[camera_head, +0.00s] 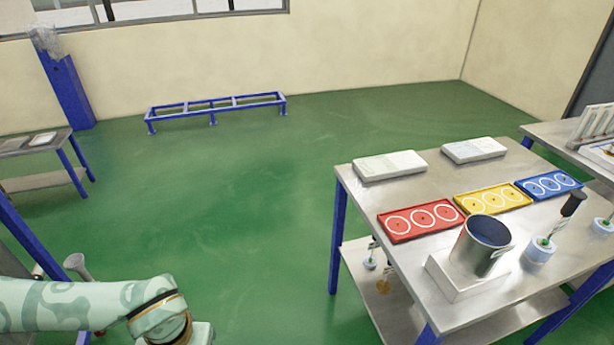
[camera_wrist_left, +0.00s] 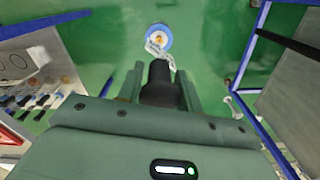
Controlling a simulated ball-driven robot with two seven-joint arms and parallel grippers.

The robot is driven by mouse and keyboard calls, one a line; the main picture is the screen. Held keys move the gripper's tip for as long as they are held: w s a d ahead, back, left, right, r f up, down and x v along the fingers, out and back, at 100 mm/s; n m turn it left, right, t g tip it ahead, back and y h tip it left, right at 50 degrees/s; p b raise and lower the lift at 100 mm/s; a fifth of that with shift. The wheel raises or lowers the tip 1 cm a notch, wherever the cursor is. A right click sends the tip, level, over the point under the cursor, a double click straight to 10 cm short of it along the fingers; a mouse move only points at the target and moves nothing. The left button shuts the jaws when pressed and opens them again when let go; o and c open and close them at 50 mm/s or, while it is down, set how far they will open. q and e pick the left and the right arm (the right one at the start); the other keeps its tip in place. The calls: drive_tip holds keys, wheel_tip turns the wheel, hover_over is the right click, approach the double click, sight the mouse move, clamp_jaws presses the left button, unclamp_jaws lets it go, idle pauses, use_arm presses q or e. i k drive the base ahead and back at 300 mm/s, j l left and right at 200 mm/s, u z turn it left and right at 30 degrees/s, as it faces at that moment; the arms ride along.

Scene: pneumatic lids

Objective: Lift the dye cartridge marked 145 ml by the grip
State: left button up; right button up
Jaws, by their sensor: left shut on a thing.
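In the left wrist view my left gripper (camera_wrist_left: 161,88) is shut on the black grip (camera_wrist_left: 160,75) of a dye cartridge. Its round blue-and-white body (camera_wrist_left: 158,38) hangs beyond the fingers over green floor, with a white tag beside it that is too small to read. In the head view only my left arm shows, at the lower left; its gripper is out of frame. Another cartridge (camera_head: 540,250) with a black grip stands on the steel table, and part of one more (camera_head: 602,225) shows at the right edge. Their markings are unreadable. My right gripper is not in view.
The steel table (camera_head: 358,190) holds red (camera_head: 394,239), yellow (camera_head: 463,204) and blue (camera_head: 527,182) trays with white rings, and a metal pot (camera_head: 463,254) on a white block. Small items lie on its lower shelf. Open green floor lies left of it.

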sight(540, 249)
drive_tip(key=i+j+z, duration=0.1)
drive_tip(key=z, duration=0.3)
drive_tip(key=i+j+z, duration=0.1)
drive_tip(key=j+z, duration=0.15)
drive_tip(key=z, duration=0.15)
drive_tip(key=j+z, duration=0.2)
drive_tip(key=z, duration=0.2)
drive_tip(key=i+j+z, duration=0.1)
drive_tip(key=j+z, duration=0.15)
drive_tip(key=z, duration=0.15)
drive_tip(key=j+z, duration=0.2)
drive_tip(key=z, duration=0.2)
